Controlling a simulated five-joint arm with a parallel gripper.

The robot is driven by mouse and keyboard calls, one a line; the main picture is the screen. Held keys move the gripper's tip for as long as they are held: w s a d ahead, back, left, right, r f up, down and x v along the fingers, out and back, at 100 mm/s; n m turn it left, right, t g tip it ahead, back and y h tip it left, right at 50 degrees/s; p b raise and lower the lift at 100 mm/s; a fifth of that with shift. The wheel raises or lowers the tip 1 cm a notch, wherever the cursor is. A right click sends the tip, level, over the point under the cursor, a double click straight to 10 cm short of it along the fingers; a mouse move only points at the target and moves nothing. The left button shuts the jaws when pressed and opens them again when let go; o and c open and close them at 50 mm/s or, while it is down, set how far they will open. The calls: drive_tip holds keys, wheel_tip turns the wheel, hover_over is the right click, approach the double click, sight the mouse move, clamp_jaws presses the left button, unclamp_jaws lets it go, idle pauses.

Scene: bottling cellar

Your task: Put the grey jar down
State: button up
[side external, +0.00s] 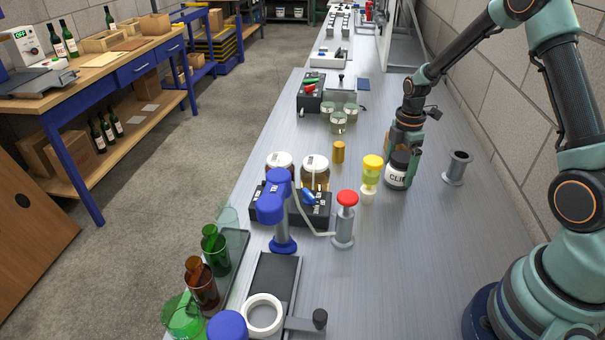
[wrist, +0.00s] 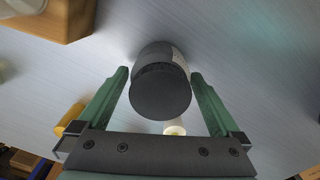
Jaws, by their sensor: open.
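The grey jar (side external: 397,173) has a dark lid and a white label with black letters. It stands upright on the grey metal bench (side external: 420,240). In the wrist view the jar (wrist: 160,90) shows its round dark lid between the two green fingers. My gripper (side external: 402,160) is open around the jar from above, with a gap on each side in the wrist view. The jar's far side is hidden in the side view.
A yellow-topped container (side external: 371,172) stands close left of the jar, and a small amber cylinder (side external: 338,152) farther left. A grey flanged tube (side external: 457,168) stands to the right. A red-topped post (side external: 345,218) and blue device (side external: 275,205) stand nearer. The bench's near right is clear.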

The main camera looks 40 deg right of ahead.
wheel_tip(320, 180, up, 11)
drive_tip(key=shift+r, duration=0.1)
drive_tip(key=shift+a+r, duration=0.15)
drive_tip(key=shift+r, duration=0.45)
drive_tip(key=s+a+r+m+t, duration=0.2)
drive_tip(key=s+a+r+m, duration=0.3)
drive_tip(key=s+a+m, duration=0.1)
drive_tip(key=s+a+r+m+t, duration=0.3)
drive_tip(key=s+a+r+m, duration=0.2)
drive_tip(key=a+m, duration=0.3)
drive_tip(key=shift+s+a+t, duration=0.3)
drive_tip(key=shift+s+a, duration=0.15)
drive_tip(key=shift+a, duration=0.4)
